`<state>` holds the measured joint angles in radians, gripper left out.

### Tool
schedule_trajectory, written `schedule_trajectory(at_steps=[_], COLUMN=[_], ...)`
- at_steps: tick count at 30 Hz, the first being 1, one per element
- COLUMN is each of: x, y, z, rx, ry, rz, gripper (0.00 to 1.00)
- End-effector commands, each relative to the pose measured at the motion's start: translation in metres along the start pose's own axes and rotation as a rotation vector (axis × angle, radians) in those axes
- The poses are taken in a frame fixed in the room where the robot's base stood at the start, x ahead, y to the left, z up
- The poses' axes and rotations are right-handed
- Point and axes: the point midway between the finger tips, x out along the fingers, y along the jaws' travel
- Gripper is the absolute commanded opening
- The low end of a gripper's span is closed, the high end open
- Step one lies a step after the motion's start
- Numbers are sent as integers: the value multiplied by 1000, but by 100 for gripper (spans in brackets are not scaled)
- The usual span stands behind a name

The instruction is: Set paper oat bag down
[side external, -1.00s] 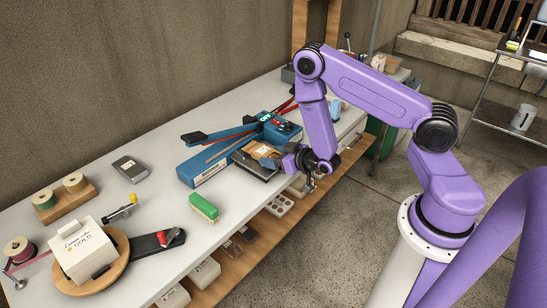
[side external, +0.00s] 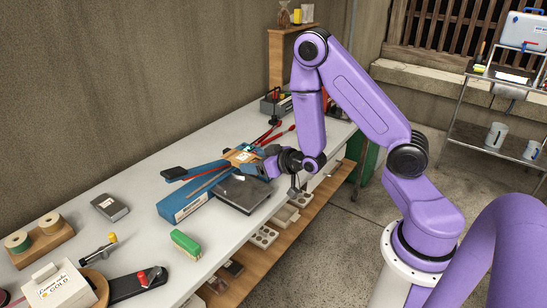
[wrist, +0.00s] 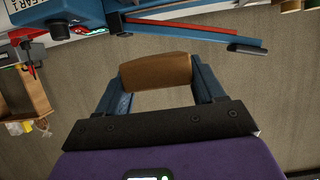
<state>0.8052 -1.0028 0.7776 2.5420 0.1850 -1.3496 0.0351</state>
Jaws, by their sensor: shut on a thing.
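A brown paper oat bag (side external: 243,157) with a pale label is held in the air in the side external view, in front of the blue machine. In the wrist view the bag (wrist: 156,70) shows as a plain brown block between the two blue fingers. My gripper (side external: 263,164) is shut on the bag, pointing left toward the wall; its fingers also show in the wrist view (wrist: 158,84). A dark flat plate (side external: 242,196) lies on the bench below the bag, its visible top bare.
A long blue machine (side external: 192,203) with a dark-handled lever stands behind the plate. A green brush (side external: 185,243) lies to the left at the bench's front. A dark box (side external: 109,207), tape rolls (side external: 37,238) and a white carton (side external: 58,286) stand further left. Bare bench surface lies between them.

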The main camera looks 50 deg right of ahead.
Motion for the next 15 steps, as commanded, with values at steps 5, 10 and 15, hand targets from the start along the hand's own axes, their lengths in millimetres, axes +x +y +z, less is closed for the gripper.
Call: schedule_trajectory(at_steps=[5, 10, 15], x=[2, -1, -11], y=[33, 71, 108], z=[1, 6, 11], rx=[3, 4, 5], ry=[-11, -20, -23], rz=[12, 12, 11], gripper=[53, 53, 53])
